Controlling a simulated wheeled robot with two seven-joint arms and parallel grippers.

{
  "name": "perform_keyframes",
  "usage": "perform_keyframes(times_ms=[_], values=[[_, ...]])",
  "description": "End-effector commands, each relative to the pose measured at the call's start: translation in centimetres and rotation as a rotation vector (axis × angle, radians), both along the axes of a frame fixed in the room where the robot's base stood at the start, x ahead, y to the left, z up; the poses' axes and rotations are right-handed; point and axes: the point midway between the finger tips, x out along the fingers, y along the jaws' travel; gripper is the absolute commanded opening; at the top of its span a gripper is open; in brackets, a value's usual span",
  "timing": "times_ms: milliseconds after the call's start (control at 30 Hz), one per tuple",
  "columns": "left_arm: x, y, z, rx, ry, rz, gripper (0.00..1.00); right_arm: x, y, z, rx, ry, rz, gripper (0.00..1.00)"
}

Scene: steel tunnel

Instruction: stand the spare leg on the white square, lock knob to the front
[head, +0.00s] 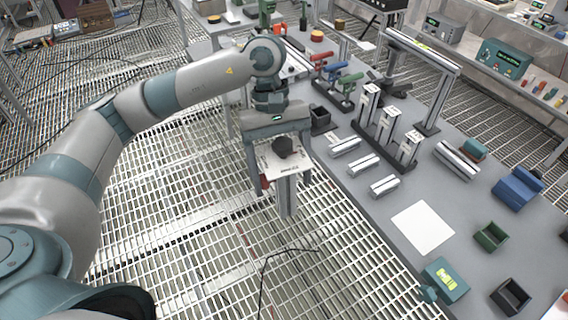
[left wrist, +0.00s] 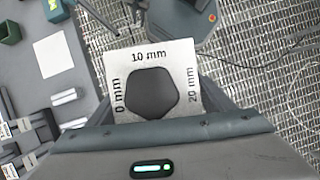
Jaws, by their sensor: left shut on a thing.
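The spare leg (head: 287,195) is a silver post topped by a pale plate with a black knob (head: 283,148). My left gripper (head: 282,162) is shut on it, a finger on either side, and holds it over the grating, left of the table edge. The post hangs below the plate. In the left wrist view the plate (left wrist: 150,61) has printed mm marks around the dark, many-sided knob (left wrist: 153,95); the post is hidden there. The white square (head: 422,228) lies bare on the table, right of the gripper, and shows in the left wrist view (left wrist: 61,58). My right gripper is not in view.
Several short silver profiles (head: 364,164) lie between the gripper and a rack of upright posts (head: 387,127). A green bin (head: 492,237), teal box (head: 446,279) and dark bin (head: 511,297) stand right of and nearer than the square. A metal frame (head: 423,50) stands behind.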

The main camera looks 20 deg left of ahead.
Motion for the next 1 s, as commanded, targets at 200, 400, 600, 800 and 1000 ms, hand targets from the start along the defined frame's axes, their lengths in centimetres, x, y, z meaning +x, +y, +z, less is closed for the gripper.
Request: perform_keyframes(times_ms=[200, 400, 600, 800, 1000], values=[[-0.4, 0.3, -1.5, 0.001, -0.002, -0.396, 0.36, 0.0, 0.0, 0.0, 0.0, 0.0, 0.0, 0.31], [-0.8, 0.8, -2.5, 0.001, -0.002, -0.653, 0.36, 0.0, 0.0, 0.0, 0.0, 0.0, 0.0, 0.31], [-0.9, 0.9, -2.8, -0.002, -0.004, -0.752, 0.36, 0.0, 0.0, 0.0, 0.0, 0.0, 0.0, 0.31], [-0.9, 1.0, -2.8, -0.002, -0.004, -0.758, 0.36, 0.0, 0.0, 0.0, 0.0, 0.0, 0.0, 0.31], [-0.9, 1.0, -2.8, -0.002, -0.004, -0.756, 0.36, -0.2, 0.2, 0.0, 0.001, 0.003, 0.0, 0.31]])
